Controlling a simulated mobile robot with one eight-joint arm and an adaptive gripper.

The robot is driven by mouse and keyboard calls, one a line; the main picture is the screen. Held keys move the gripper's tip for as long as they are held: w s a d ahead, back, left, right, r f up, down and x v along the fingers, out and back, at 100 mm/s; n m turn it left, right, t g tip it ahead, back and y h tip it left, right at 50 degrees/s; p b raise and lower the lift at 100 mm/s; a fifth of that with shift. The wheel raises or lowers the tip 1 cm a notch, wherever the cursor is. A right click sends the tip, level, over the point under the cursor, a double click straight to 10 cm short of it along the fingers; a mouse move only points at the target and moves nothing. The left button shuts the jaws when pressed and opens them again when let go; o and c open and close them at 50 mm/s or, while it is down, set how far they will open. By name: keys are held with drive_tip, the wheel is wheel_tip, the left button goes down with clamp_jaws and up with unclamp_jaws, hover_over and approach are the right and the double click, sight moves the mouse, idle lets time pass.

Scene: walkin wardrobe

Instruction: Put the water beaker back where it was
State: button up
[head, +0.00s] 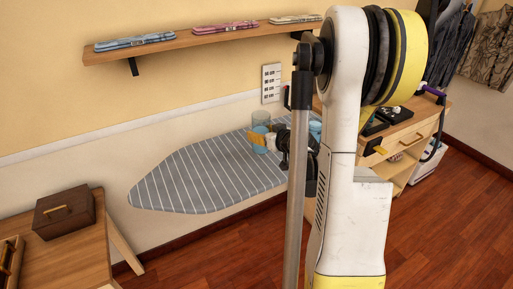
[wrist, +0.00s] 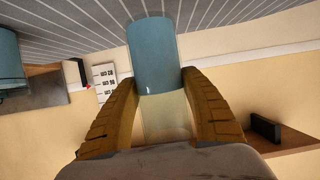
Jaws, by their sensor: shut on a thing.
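The water beaker (wrist: 155,52) is a clear cylinder with blue water in its lower part. My gripper (wrist: 162,84) is shut on it, with one yellow-brown finger on each side. In the head view the beaker (head: 261,135) looks upright at the far end of the striped grey ironing board (head: 205,180). The board also shows at the top of the upside-down wrist view (wrist: 60,22). I cannot tell whether the beaker's base touches the board. My gripper (head: 268,139) is partly hidden by my arm in the head view.
Another blue vessel (head: 315,130) stands right of my gripper, partly hidden. A wall shelf (head: 205,42) with folded clothes hangs above. A wooden desk (head: 410,130) is at right, a table with a brown box (head: 65,213) at left. The board's near part is clear.

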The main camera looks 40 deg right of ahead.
drive_tip(key=shift+w+a+f, duration=0.25)
drive_tip(key=shift+w+f, duration=0.2)
drive_tip(key=shift+w, duration=0.25)
wheel_tip(320, 180, down, 4)
drive_tip(key=shift+f+b, duration=0.1)
drive_tip(key=shift+b, duration=1.15)
drive_tip(key=shift+r, duration=0.2)
drive_tip(key=shift+f, duration=0.15)
drive_tip(key=o, duration=1)
drive_tip(key=shift+f, duration=0.1)
drive_tip(key=o, duration=0.4)
